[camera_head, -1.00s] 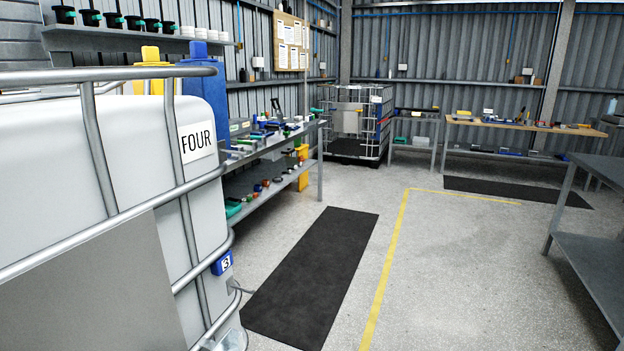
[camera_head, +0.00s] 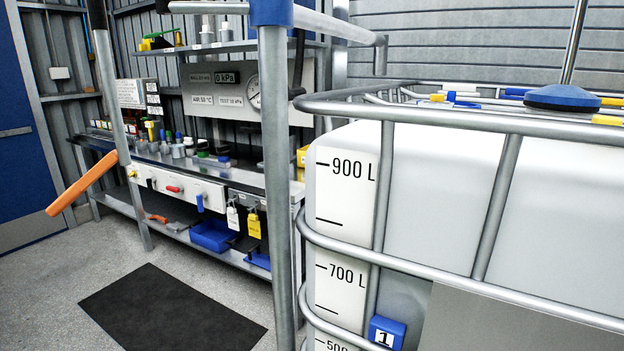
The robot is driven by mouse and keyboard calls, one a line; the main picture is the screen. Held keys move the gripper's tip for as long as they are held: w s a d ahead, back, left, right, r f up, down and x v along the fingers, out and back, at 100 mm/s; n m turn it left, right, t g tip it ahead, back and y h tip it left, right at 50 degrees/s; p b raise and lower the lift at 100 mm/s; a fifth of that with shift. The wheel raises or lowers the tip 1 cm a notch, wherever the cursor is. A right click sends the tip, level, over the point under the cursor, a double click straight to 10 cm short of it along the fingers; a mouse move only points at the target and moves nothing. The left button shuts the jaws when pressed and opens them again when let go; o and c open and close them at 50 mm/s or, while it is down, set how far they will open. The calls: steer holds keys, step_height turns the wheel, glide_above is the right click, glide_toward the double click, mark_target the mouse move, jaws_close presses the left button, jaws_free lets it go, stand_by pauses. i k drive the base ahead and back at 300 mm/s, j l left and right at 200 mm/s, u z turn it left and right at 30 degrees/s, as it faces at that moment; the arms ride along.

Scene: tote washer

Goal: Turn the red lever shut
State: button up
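A small red lever (camera_head: 173,188) sticks out from a white panel (camera_head: 211,191) on the front of the bench at left centre. It looks roughly level, but it is too small to tell its setting. A blue lever (camera_head: 200,203) hangs down from the same panel, to the right of the red one. My gripper is not in view, and nothing touches the red lever.
A white caged tank (camera_head: 440,190) marked 900 L fills the right side. A metal post (camera_head: 276,150) stands before the bench. An orange handle (camera_head: 82,183) juts left from a thinner post (camera_head: 113,110). A black mat (camera_head: 172,308) lies on open floor.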

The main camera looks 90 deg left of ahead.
mark_target(181, 188)
steer(key=u, duration=3.45)
steer(key=i+j, duration=0.3)
steer(key=i, duration=0.25)
steer(key=i+j+u, duration=0.1)
steer(key=i+j, duration=0.15)
steer(key=i, duration=0.35)
steer(key=i+j, duration=0.25)
steer(key=i, duration=0.3)
steer(key=i+j+u, duration=0.1)
steer(key=i+j, duration=0.15)
steer(key=i, duration=0.35)
steer(key=i+j+u, duration=0.1)
steer(key=i, duration=0.45)
steer(key=i+j, duration=0.2)
steer(key=i, duration=0.4)
